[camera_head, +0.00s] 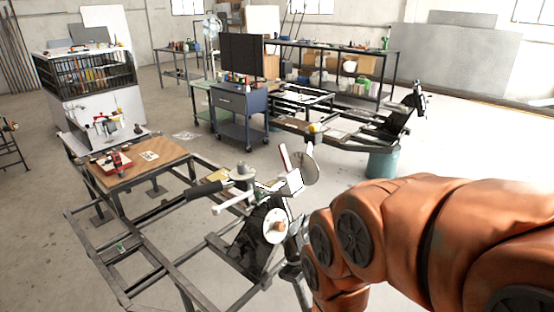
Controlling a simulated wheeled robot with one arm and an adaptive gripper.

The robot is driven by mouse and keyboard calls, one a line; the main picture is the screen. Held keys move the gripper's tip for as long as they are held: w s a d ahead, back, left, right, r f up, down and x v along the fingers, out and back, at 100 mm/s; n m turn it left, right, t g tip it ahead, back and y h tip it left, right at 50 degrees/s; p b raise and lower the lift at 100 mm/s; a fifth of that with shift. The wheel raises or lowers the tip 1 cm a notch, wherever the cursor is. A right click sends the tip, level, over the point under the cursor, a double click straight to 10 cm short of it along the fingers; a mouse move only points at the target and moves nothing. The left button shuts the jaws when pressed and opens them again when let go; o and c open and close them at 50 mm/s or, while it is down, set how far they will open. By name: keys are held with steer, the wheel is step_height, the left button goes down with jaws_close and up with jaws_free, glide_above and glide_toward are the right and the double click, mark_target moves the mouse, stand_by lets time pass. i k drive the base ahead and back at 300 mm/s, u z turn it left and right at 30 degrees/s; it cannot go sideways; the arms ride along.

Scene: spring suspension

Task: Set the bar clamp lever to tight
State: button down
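A machine with clamp-like parts stands on the metal frame at the centre of the head view. It has a black-gripped handle (205,189) pointing left, a pale lever-like arm (232,204) below it, and a white round disc (277,226) on a dark body. I cannot tell which of these parts is the bar clamp lever, or how it is set. My orange arm reaches in from the right, and its near end is just right of the machine. I cannot make out my gripper; it seems hidden behind the arm or the machine.
A low metal frame (150,245) with open gaps fills the lower left. A brown-topped table (165,160) with a red tool stands behind it. A blue-grey cabinet (240,118) and a second frame with a machine are farther back. Concrete floor is clear at the far right.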

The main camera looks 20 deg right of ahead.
mark_target(283, 154)
steer(key=z, duration=0.05)
steer(key=k, duration=0.15)
steer(key=u, duration=1.05)
steer(key=i, duration=0.95)
steer(key=u, duration=0.55)
steer(key=i, duration=1.15)
steer(key=z, duration=1.2)
steer(key=i, duration=0.7)
steer(key=z, duration=0.75)
